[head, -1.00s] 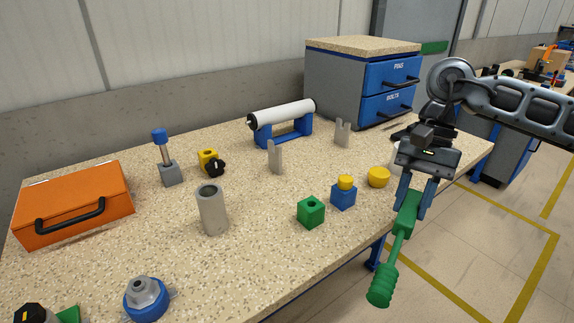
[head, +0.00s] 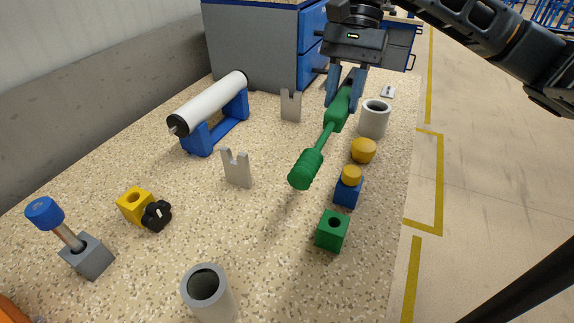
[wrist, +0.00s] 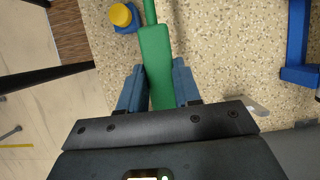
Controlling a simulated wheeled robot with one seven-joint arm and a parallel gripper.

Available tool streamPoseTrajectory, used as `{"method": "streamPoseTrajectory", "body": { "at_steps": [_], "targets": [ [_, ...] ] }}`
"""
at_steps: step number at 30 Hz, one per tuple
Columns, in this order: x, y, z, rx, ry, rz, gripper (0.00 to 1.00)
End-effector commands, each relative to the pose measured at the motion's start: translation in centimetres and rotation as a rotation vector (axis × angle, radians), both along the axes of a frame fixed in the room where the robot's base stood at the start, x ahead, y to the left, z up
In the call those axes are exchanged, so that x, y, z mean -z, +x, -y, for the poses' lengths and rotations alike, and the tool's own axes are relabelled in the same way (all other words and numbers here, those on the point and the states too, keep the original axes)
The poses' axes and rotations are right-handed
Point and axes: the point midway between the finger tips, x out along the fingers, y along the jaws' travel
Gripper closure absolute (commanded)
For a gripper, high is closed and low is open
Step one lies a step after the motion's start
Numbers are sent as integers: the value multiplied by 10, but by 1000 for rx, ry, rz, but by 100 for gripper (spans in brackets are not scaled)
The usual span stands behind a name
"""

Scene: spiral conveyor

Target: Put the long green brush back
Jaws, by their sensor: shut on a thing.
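The long green brush (head: 308,163) is in my gripper (head: 343,104), which is shut on its thick block-shaped end. Its thin shaft and ribbed round end point toward the near left, above the table. In the wrist view the green block (wrist: 156,55) lies between the two blue fingers (wrist: 158,85). Two grey notched uprights stand on the table left of the brush: a nearer one (head: 237,170) and a farther one (head: 291,106). Both notches look empty.
A white roller on a blue stand (head: 215,110) is left of the uprights. A grey cup (head: 374,120), yellow knob (head: 363,151), blue block with yellow top (head: 347,191) and green block (head: 332,231) line the right edge. A drawer cabinet (head: 255,45) stands behind.

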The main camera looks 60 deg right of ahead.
Motion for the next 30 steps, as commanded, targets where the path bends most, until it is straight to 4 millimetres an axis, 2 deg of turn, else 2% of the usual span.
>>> {"method": "streamPoseTrajectory", "body": {
  "at_steps": [9, 13, 20, 27, 30],
  "targets": [
    [37, 25, -64, -6, 6, 2, 100],
    [50, 32, -83, -5, 4, 2, 100],
    [63, 36, -94, 0, 2, 1, 100],
    [93, 36, -93, 1, 3, 0, 100],
    [99, 36, -93, -1, 1, 1, 100]
  ]
}}
